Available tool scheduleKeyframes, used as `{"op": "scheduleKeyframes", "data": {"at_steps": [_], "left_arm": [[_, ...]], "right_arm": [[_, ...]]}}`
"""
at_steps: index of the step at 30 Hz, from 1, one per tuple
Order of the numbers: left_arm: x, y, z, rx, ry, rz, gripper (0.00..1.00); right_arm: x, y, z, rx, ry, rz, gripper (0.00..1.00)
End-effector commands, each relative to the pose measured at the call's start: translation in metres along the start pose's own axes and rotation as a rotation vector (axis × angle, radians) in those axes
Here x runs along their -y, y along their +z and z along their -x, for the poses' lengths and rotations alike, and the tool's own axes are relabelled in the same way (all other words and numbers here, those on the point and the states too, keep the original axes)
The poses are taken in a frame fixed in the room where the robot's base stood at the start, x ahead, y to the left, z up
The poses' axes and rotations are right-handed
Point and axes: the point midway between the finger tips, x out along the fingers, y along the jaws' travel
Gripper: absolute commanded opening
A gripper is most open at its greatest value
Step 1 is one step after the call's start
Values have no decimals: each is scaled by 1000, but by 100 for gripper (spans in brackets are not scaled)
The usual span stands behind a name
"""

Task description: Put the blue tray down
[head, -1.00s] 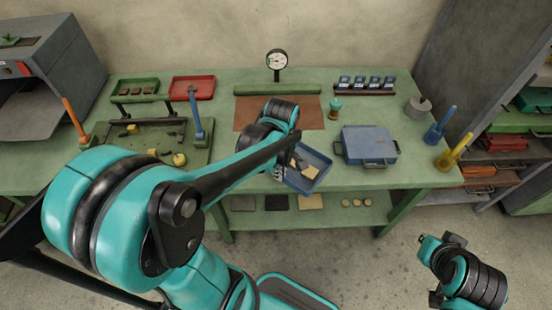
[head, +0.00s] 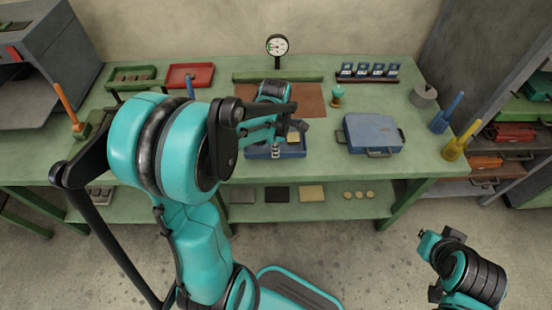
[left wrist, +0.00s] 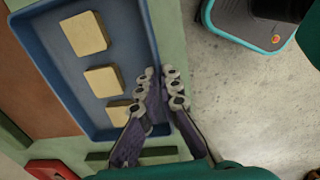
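The blue tray (head: 295,151) is at the front edge of the green table, in front of the brown mat. In the left wrist view the tray (left wrist: 118,40) holds three tan square pieces (left wrist: 85,34) on its floor. My left gripper (left wrist: 160,88) is shut on the tray's near rim, one finger inside and one outside. In the head view the left gripper (head: 275,151) is partly hidden by my arm. The tray looks nearly level; I cannot tell whether its underside touches the table. My right gripper (head: 424,240) hangs away from the table, its fingers too small to read.
A blue case (head: 372,132) with handles lies right of the tray. The brown mat (head: 308,101) behind looks bare. A dial gauge (head: 277,47), a green-topped pot (head: 337,96) and a red tray (head: 191,76) stand farther back. A lower shelf (head: 350,210) runs below.

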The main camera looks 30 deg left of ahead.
Motion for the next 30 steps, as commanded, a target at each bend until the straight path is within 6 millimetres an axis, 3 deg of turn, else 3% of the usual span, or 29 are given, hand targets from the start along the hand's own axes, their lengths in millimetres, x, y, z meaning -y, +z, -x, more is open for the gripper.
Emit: {"op": "scheduleKeyframes", "data": {"at_steps": [7, 14, 25, 28, 30], "left_arm": [[-12, 3, -15, 0, 0, -1, 0], [-10, 3, -48, 0, 0, -1, 0], [-10, 3, -51, 0, 0, -1, 0], [-10, 3, -50, 0, 0, -1, 26], [-10, 3, -50, 0, 0, -1, 26]], "right_arm": [[0, 5, -7, 0, 0, 0, 0], [0, 16, -22, 0, 0, 0, 0], [0, 16, -23, 0, 0, 0, 0], [0, 16, -22, 0, 0, 0, 0], [0, 16, -22, 0, 0, 0, 0]]}}
